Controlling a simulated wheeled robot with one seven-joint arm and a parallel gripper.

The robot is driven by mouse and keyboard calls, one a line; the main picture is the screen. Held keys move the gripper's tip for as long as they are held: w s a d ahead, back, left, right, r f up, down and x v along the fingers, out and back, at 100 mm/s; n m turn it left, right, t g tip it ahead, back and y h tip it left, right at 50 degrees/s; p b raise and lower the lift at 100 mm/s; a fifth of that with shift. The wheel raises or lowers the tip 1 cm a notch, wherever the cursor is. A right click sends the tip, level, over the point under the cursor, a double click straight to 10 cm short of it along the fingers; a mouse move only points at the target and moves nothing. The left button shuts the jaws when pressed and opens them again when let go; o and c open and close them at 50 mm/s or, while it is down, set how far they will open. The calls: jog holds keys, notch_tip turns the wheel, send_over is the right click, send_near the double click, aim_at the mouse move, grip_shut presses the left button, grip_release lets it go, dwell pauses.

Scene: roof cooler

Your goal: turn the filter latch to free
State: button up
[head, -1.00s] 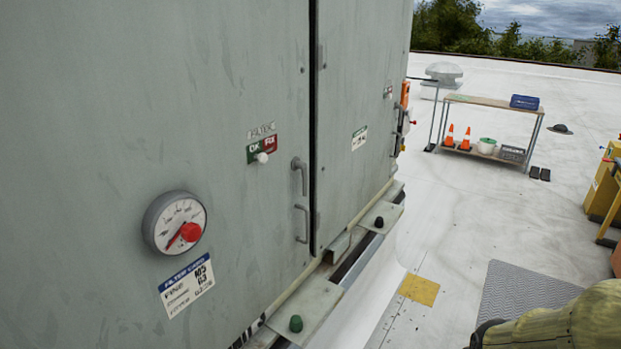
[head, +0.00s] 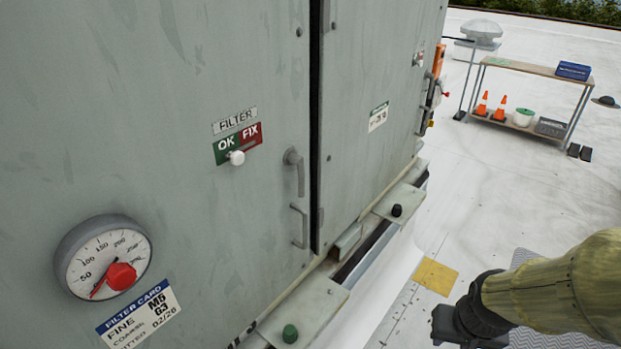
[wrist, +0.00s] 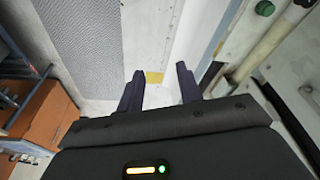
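A grey cabinet door carries a lever latch (head: 298,172) with a round pivot, close to the dark door seam. Its arm points down. Above left is a FILTER label (head: 234,121) over a green OK and red FIX plate (head: 238,143), with a white knob (head: 236,157) under the OK side. A fixed pull handle (head: 301,226) sits just below the latch. My gripper (wrist: 160,72) is open and empty in the wrist view, its dark fingers apart above the roof. In the head view its dark body shows at lower right, well away from the latch; its fingertips cannot be made out.
A round gauge (head: 103,257) with a red pointer and a filter card (head: 139,307) are at lower left. A ledge with a green knob (head: 290,333) runs along the cabinet foot. A shelf table (head: 538,70) stands far back. White roof is open between.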

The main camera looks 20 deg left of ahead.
jog(key=shift+w, duration=0.35)
jog(key=shift+s, duration=0.1)
jog(key=w+a+r+n+t+y+b, duration=0.1)
jog(key=w+a+r+n+t+y, duration=0.2)
jog(key=w, duration=0.4)
jog(key=w+a+r+n+t+b, duration=0.1)
jog(key=w+a+r+t+b, duration=0.15)
jog(key=w+t, duration=0.3)
jog(key=s+a+r+n+y, duration=0.1)
jog(key=a+r+n+y, duration=0.2)
jog(key=a+y, duration=0.3)
jog(key=s+a+r+n+g+y+b, duration=0.1)
jog(key=a+r+n+y, duration=0.3)
jog(key=a+y, duration=0.2)
jog(key=shift+s+a+r, duration=0.15)
jog(key=shift+s+a, duration=0.1)
jog(key=shift+a, duration=0.4)
